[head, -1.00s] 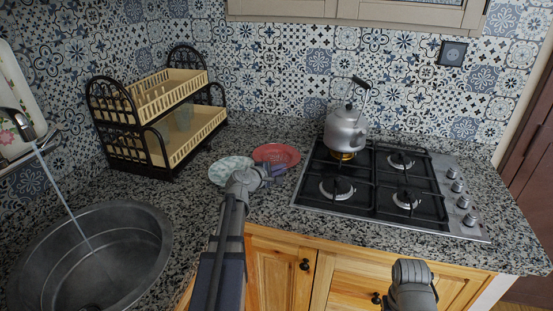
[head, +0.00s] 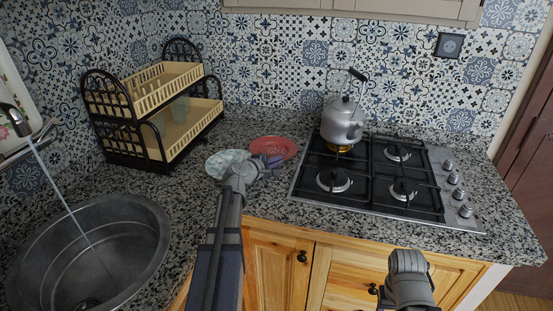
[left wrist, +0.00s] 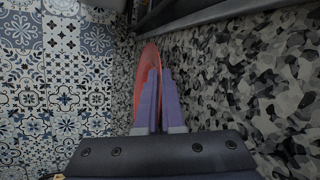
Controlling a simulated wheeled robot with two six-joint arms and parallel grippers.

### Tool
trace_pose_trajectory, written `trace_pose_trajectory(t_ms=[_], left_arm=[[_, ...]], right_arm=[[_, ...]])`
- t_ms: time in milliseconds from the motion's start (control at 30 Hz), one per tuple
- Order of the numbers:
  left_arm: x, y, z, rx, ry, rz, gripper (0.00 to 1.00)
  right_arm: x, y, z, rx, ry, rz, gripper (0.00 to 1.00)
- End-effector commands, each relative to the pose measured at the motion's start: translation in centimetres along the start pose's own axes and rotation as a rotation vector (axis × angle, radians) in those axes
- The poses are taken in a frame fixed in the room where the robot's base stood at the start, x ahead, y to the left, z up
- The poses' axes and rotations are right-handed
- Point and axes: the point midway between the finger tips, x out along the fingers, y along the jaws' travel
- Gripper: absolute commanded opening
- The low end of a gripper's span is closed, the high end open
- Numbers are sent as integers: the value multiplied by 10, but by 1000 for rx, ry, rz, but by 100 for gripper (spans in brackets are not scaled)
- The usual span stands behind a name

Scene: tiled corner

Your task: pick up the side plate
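The red side plate (head: 274,147) lies at the back of the counter. My left gripper (head: 274,161) is at its near rim. In the left wrist view, the plate (left wrist: 143,80) shows nearly edge-on, with its rim running between the two purple fingers (left wrist: 158,100). The fingers are close together and look shut on the rim, one on each face. They hide part of the plate, and contact is hard to see. Of my right arm, only a grey link shows at the bottom of the head view; its fingers are out of sight.
A pale patterned plate (head: 222,160) lies just left of the red one, partly behind my left arm. A two-tier dish rack (head: 125,125) stands at left, above the sink (head: 95,240). A kettle (head: 342,122) stands on the gas hob (head: 385,180) at right.

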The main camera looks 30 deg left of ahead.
Motion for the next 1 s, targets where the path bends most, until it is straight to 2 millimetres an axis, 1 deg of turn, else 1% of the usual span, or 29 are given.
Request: trace_pose_trajectory(t_ms=[267, 600, 700, 833, 1000], left_arm=[[-10, 28, 10, 0, 0, 1, 0], [-26, 74, 26, 0, 0, 1, 0], [-29, 84, 30, 0, 0, 1, 0], [-31, 88, 31, 0, 0, 1, 0], [-31, 87, 31, 0, 0, 1, 0]], right_arm=[[-30, 3, 2, 0, 0, 0, 56], [-83, 8, 5, 1, 0, 0, 56], [-93, 9, 5, 1, 0, 0, 56], [-98, 9, 6, 1, 0, 0, 56], [-97, 9, 6, 1, 0, 0, 56]])
